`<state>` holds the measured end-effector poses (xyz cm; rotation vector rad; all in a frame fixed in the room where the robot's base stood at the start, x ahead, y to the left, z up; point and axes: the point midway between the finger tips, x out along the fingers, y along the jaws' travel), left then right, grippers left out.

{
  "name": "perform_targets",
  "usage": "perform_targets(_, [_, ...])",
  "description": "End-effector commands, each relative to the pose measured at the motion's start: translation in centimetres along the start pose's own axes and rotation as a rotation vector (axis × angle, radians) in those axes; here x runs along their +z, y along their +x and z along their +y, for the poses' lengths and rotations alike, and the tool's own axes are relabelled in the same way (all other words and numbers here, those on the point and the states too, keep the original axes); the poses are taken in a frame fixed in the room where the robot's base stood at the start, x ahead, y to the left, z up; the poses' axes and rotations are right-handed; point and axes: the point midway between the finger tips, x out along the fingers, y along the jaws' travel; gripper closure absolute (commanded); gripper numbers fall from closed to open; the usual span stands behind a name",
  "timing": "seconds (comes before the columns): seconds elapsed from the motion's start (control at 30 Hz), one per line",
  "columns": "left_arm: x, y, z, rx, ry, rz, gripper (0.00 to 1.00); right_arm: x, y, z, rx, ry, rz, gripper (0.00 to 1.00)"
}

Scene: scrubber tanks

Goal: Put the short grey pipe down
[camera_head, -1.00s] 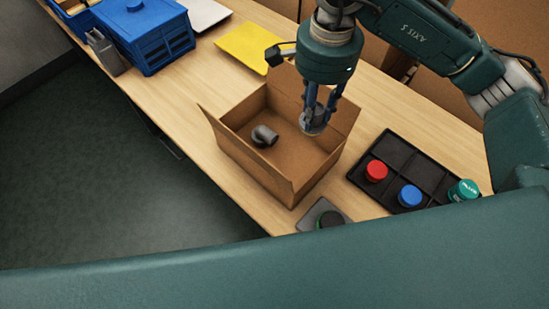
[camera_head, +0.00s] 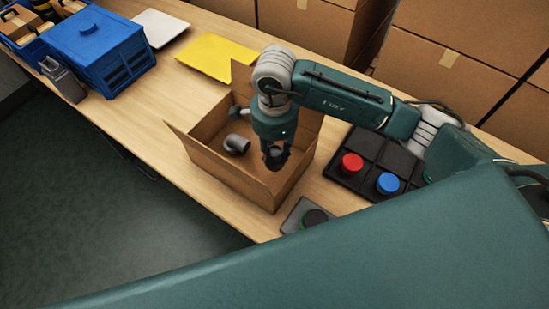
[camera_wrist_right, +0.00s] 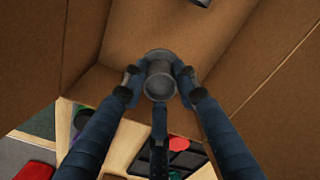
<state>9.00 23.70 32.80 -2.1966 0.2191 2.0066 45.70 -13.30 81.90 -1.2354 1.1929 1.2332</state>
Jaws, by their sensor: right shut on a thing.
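My right gripper (camera_head: 275,158) is shut on the short grey pipe (camera_wrist_right: 160,82), which shows between its fingers in the wrist view. In the head view the gripper reaches down over the near right part of the open cardboard box (camera_head: 222,170). The pipe is mostly hidden by the fingers there, and I cannot tell whether it touches the box. A grey elbow pipe (camera_head: 237,145) lies inside the box, left of the gripper. My left gripper is not in view.
A black divided tray (camera_head: 350,183) with a red-capped item (camera_head: 352,164) and a blue-capped item (camera_head: 388,183) is right of the box. A yellow sheet (camera_head: 215,56) and a blue crate (camera_head: 97,52) are further back. The box flaps stand open around the gripper.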

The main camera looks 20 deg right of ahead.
Motion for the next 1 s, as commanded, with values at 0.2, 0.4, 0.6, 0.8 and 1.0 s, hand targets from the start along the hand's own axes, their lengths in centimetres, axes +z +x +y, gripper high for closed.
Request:
perform_targets(0.2, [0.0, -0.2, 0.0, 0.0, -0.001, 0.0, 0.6, 0.0, 1.7, 0.1, 0.003, 0.001, 0.0, 0.97])
perform_targets(0.4, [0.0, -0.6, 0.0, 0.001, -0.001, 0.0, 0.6, 0.0, 4.5, 0.1, 0.001, 0.001, 0.0, 0.97])
perform_targets(0.6, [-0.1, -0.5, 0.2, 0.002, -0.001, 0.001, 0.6, 0.0, 4.7, 0.0, -0.001, -0.001, 0.0, 0.97])
perform_targets(0.8, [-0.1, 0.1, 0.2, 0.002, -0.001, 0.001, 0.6, 0.0, 5.2, 0.0, -0.001, -0.001, 0.001, 0.97])
perform_targets(1.0, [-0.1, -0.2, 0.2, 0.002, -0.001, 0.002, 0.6, 0.0, 5.0, 0.0, 0.0, 0.0, 0.0, 0.52])
